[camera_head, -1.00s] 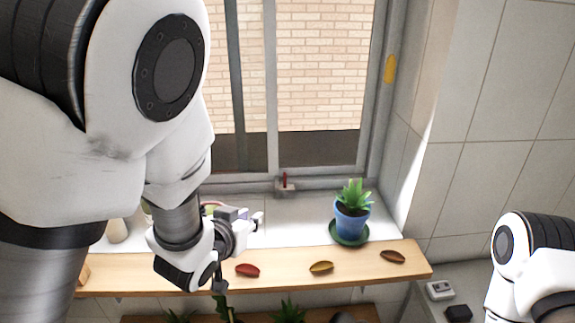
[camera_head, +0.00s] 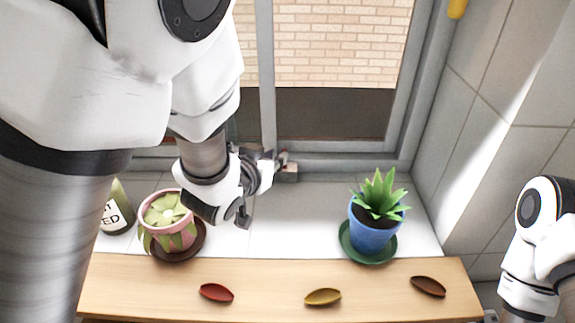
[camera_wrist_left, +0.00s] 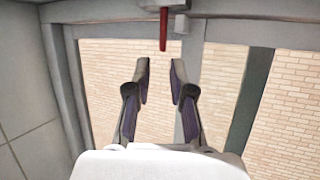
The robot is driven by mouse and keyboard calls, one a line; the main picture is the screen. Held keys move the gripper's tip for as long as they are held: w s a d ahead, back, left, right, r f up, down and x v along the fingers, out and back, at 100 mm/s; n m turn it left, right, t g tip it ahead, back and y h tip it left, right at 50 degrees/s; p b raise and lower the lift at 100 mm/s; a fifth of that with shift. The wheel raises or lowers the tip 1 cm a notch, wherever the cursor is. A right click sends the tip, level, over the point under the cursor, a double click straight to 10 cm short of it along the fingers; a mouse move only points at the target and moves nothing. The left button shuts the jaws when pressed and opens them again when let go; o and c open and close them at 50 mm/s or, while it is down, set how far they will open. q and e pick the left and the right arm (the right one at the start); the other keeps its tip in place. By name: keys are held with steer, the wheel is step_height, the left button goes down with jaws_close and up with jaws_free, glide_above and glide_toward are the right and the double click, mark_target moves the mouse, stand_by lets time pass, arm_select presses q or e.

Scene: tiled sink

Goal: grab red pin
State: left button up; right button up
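The red pin (camera_wrist_left: 164,28) stands out from a grey latch block (camera_wrist_left: 165,4) on the window frame. In the head view the pin (camera_head: 283,158) is small and partly hidden by my left gripper. My left gripper (camera_wrist_left: 160,70) is open, with its two dark fingers apart and nothing between them. In the left wrist view the pin lies just beyond the fingertips, roughly in line with the gap. I cannot tell the remaining distance in depth. My right gripper is out of view; only part of my right arm shows at the right edge.
A blue potted plant (camera_head: 372,235) and a pink potted plant (camera_head: 172,232) stand on the white sill. The wooden shelf (camera_head: 260,270) holds a red dish (camera_head: 216,293), a yellow dish (camera_head: 323,297) and a brown dish (camera_head: 428,286).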

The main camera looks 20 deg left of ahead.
mark_target(283, 150)
arm_select(q)
steer(key=p+x, duration=0.3)
steer(key=x, duration=0.3)
steer(key=shift+w+a+r, duration=0.1)
steer(key=shift+w+a, duration=0.1)
steer(key=shift+w, duration=0.1)
steer(key=shift+w+f, duration=0.3)
steer(key=shift+w, duration=0.1)
steer(key=shift+s+d+r, duration=0.1)
steer(key=shift+s, duration=0.05)
jaws_close()
